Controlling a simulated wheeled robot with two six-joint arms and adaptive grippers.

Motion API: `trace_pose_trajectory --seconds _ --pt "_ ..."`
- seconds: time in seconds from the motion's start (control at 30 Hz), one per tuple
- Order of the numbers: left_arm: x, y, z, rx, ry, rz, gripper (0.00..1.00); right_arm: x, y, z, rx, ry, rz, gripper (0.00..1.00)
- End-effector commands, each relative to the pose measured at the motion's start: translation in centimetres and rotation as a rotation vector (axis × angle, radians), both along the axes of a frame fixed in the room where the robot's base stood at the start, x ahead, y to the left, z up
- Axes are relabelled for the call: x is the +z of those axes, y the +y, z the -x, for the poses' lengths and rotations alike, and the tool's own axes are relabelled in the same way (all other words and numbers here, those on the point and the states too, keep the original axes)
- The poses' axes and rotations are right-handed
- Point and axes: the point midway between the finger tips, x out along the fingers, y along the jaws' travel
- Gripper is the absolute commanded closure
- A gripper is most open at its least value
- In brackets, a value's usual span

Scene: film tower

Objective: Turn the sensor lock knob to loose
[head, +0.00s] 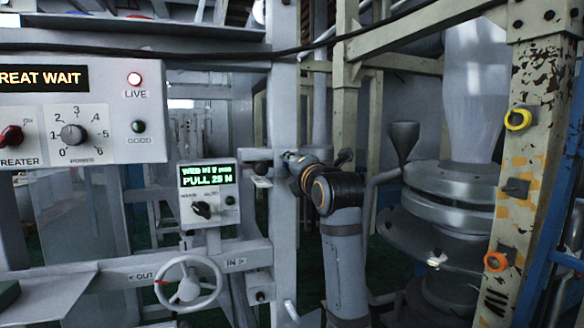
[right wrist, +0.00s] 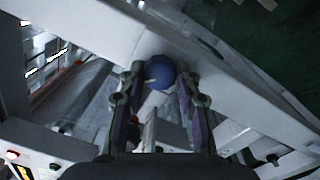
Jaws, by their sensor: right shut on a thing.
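A round dark-blue knob (right wrist: 160,71) with a small pale mark sits on a grey beam in the right wrist view. My right gripper (right wrist: 157,82) is shut on it, one finger on each side. In the head view my right gripper (head: 272,166) reaches left to the grey upright post, where the knob is small and mostly hidden by the fingers. No label for the sensor lock is readable, and I cannot tell its setting. My left gripper is not in view.
Left of the post hang a small panel (head: 209,193) reading "PULL 25 N" and a treater panel (head: 80,112). A grey handwheel (head: 188,284) stands below, between OUT and IN marks. A yellowish post (head: 531,160) with coloured rings stands right.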

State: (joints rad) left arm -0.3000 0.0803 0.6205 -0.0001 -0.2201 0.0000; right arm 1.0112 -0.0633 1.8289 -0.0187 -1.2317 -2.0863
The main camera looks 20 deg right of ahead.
Motion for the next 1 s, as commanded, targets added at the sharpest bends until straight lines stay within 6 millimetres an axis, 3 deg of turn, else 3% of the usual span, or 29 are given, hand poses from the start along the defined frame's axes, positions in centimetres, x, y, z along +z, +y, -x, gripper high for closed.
trace_pose_trajectory --seconds 0.27,0.3,0.47,0.77,0.87,1.0 --pt "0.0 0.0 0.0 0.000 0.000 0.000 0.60 -0.3 0.0 -0.1 0.001 0.007 0.000 0.99" --pt "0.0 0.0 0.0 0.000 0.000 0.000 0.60 -0.3 0.0 -0.1 0.001 0.007 0.000 0.64" --pt "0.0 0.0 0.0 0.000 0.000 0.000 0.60 -0.2 0.0 -0.1 0.000 0.006 0.000 0.44" --pt "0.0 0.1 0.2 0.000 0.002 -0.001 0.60 -0.1 0.0 0.1 0.000 0.002 -0.001 0.44" --pt "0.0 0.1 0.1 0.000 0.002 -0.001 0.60 -0.1 0.0 1.2 0.000 0.001 -0.001 0.44" --pt "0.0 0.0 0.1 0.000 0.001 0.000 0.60 -0.2 -0.1 4.4 0.001 -0.001 -0.002 0.44"
